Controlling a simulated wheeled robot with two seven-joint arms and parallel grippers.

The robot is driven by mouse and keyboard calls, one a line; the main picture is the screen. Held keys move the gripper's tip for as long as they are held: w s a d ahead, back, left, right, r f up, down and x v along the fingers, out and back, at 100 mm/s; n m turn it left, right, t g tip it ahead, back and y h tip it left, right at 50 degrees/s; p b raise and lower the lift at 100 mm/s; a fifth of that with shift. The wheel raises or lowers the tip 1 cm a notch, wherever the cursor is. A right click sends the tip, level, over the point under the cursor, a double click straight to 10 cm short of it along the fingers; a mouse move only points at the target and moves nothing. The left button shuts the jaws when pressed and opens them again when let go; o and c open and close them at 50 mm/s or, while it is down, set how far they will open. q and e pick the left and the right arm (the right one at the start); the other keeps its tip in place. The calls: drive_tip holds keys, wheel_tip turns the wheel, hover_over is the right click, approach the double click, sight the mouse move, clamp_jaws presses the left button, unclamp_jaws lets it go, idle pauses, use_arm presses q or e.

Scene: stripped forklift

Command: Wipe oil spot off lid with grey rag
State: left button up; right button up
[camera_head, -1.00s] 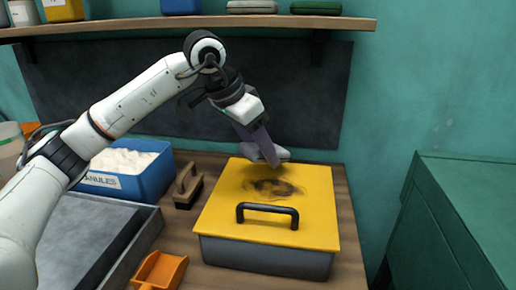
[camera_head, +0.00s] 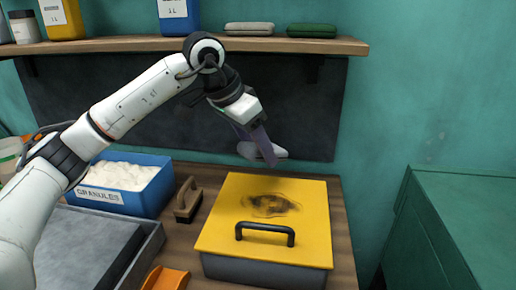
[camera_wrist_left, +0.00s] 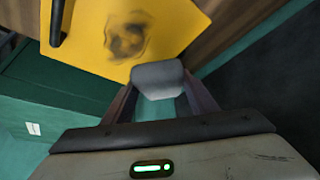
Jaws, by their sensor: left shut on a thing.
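The yellow lid (camera_head: 225,222) with a black handle (camera_head: 265,234) covers a grey box on the wooden bench. A dark oil spot (camera_head: 268,205) lies on the lid behind the handle; it also shows in the left wrist view (camera_wrist_left: 127,38). My left gripper (camera_head: 264,152) is shut on the grey rag (camera_head: 280,153), a folded pad between the fingers. In the left wrist view the rag (camera_wrist_left: 158,76) sits between the fingertips. The rag appears apart from the lid, above and behind its far edge. My right gripper is not in view.
A blue granules bin (camera_head: 152,196), a wooden-handled brush (camera_head: 188,200), a grey tray (camera_head: 147,250) and an orange scoop (camera_head: 166,279) stand left of the box. A shelf (camera_head: 200,45) with bottles runs above. A green cabinet (camera_head: 460,220) stands at the right.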

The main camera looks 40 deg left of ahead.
use_arm(q)
drive_tip(key=shift+r+p, duration=0.35)
drive_tip(key=shift+r, duration=0.45)
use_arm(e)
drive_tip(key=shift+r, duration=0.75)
use_arm(q)
drive_tip(key=shift+r, duration=0.1)
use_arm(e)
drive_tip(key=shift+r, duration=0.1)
use_arm(q)
wheel_tip(320, 180, up, 3)
drive_tip(key=p, duration=0.2)
drive_tip(key=shift+p, duration=0.4)
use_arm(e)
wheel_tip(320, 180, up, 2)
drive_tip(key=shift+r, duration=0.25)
